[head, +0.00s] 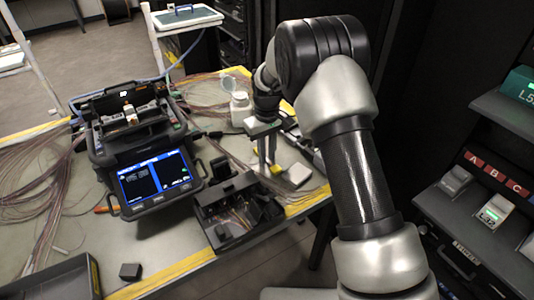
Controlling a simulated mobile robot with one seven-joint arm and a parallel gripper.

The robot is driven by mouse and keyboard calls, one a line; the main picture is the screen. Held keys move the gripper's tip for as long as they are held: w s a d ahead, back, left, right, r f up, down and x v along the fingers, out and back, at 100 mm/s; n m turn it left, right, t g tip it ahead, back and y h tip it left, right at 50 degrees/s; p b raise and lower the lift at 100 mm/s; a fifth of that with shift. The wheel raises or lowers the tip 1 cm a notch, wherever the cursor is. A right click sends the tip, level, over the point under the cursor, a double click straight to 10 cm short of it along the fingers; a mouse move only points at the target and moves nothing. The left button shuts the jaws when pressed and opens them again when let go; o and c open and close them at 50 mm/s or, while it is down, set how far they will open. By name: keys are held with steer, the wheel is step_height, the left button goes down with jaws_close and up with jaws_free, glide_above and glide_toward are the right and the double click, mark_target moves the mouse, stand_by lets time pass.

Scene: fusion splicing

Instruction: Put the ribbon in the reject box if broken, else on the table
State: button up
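My gripper (267,160) points down over the right part of the table, between the white bottle and a small pale block. Its two grey fingers show small, with a narrow dark gap. I cannot tell whether they are open or hold anything. Thin reddish-brown fibre ribbons (40,190) lie in loose bundles on the left of the table. More lie behind the gripper. I cannot single out one ribbon or see a break. A black compartment box (222,236) at the front edge holds fibre pieces and dark parts. A dark open tray (50,277) stands at front left; neither shows a readable reject label.
The splicer (130,130) with its lit blue screen (155,177) stands mid-table. A white bottle (241,108) with an open lid and a small pale block (297,175) are near the gripper. A rack (480,225) stands at right.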

steer(key=shift+o, duration=0.7)
steer(key=shift+r, duration=0.1)
step_height(320, 180, up, 12)
steer(key=p, duration=0.2)
step_height(320, 180, up, 10)
steer(key=m+t, duration=0.1)
steer(key=m, duration=0.1)
glide_above(267, 161)
steer(key=s+d, duration=0.4)
steer(key=d, duration=0.1)
steer(key=s+d+r+m+t, duration=0.1)
steer(key=s+d+r, duration=0.3)
steer(key=s, duration=0.4)
steer(key=s+d+r+m+t, duration=0.1)
steer(key=s+d+r+t, duration=0.1)
steer(key=s+d+r, duration=0.4)
steer(key=s+d+f+m+t, duration=0.1)
steer(key=s+f+m, duration=0.1)
steer(key=s, duration=1.1)
steer(key=shift+s+d+f+m+t, duration=0.2)
steer(key=shift+d+f+m+t, duration=0.15)
steer(key=shift+f, duration=0.25)
